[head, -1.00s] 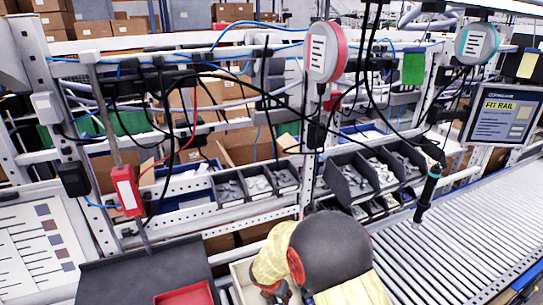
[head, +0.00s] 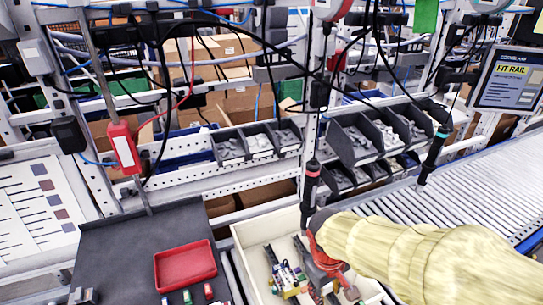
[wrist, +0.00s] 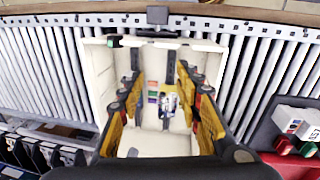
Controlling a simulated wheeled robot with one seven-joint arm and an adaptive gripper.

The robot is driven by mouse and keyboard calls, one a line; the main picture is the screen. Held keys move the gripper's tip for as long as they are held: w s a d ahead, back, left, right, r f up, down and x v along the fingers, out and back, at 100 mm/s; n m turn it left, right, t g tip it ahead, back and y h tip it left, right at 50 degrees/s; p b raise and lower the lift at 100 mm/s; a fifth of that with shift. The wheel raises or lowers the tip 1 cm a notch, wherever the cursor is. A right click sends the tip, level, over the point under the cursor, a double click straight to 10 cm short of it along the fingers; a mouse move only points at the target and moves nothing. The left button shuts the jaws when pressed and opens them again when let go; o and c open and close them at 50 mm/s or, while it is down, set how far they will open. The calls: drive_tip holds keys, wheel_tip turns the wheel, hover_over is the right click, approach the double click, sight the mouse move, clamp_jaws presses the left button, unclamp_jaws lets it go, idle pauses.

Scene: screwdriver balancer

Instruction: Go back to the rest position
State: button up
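My gripper (head: 322,282) hangs over a cream crate (head: 245,243) on the roller conveyor, at the end of my yellow-sleeved arm. In the wrist view my gripper (wrist: 162,112) is open, its two fingers wide apart, with nothing held between them. The crate (wrist: 97,75) lies below the fingers and holds small coloured parts (wrist: 160,100). A black screwdriver with a red band (head: 311,190) hangs upright just behind my gripper. Another with a teal band (head: 433,157) hangs farther right. A red tool holder (head: 124,148) hangs at the left.
A red tray (head: 186,267) lies on a dark bench left of the crate. Grey part bins (head: 365,140) line the rack behind. Cables hang in front of the rack. A monitor (head: 508,80) stands at the right. The roller conveyor (head: 480,175) to the right looks clear.

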drive_tip(key=s+d+r+m+t+y+b, duration=0.1)
drive_tip(key=s+d+r+m+t+b, duration=0.3)
drive_tip(key=s+b, duration=0.4)
drive_tip(key=shift+s+d+r+m+t, duration=0.4)
drive_tip(key=shift+r+m, duration=0.3)
drive_tip(key=shift+r, duration=0.2)
drive_tip(key=shift+w+d+r, duration=0.1)
idle(1.0)
